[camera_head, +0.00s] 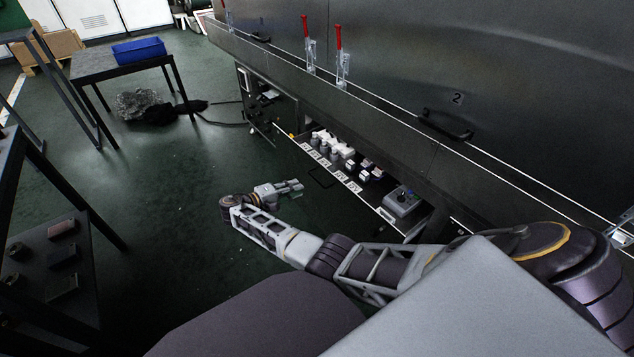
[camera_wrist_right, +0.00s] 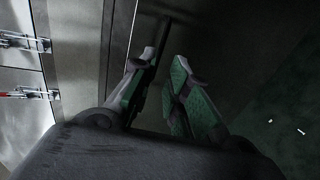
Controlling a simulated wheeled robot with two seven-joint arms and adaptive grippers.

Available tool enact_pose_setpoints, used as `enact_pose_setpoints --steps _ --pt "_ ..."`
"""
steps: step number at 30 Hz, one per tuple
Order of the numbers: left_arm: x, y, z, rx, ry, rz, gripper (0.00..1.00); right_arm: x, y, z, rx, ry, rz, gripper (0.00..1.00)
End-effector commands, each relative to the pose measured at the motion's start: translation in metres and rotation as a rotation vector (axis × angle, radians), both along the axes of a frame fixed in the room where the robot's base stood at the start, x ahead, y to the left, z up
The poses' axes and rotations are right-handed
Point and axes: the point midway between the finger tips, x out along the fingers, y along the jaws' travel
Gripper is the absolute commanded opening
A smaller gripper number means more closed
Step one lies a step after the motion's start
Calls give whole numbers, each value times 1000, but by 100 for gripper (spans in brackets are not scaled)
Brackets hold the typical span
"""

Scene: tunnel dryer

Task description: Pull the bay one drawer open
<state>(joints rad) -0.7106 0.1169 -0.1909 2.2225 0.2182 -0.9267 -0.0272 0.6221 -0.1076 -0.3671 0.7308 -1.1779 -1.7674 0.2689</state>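The low drawer (camera_head: 350,186) under the dryer shows a light front edge with white labels, and small white and grey parts stand behind it. A dark loop handle (camera_head: 322,178) juts out below that edge. I cannot tell how far the drawer stands out. My right gripper (camera_head: 296,186) is low over the floor, just left of the handle. In the right wrist view its green-padded fingers (camera_wrist_right: 166,62) are apart. A dark bar (camera_wrist_right: 163,35), probably the handle, runs beside the left finger; contact cannot be made out. My left gripper is out of view.
The dryer's dark wall (camera_head: 390,50) carries red-handled clamps (camera_head: 339,40) and a door handle (camera_head: 445,125) near a "2". A grey box (camera_head: 402,201) sits at the drawer's near end. A table with a blue bin (camera_head: 139,50) stands at back left. Floor left of the gripper is clear.

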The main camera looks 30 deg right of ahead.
Motion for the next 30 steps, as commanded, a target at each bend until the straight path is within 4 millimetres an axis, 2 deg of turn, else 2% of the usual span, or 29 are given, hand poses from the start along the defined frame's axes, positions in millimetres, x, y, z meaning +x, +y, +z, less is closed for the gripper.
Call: enact_pose_setpoints --steps 7,18,24,30 --pt "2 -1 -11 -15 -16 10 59 2 -34 -8 -1 -1 -2 17" --pt "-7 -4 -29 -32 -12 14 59 6 -81 -18 -1 -2 -2 17" --pt "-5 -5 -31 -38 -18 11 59 7 -98 -22 0 0 0 17" --pt "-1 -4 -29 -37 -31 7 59 8 -105 -22 0 0 0 17"
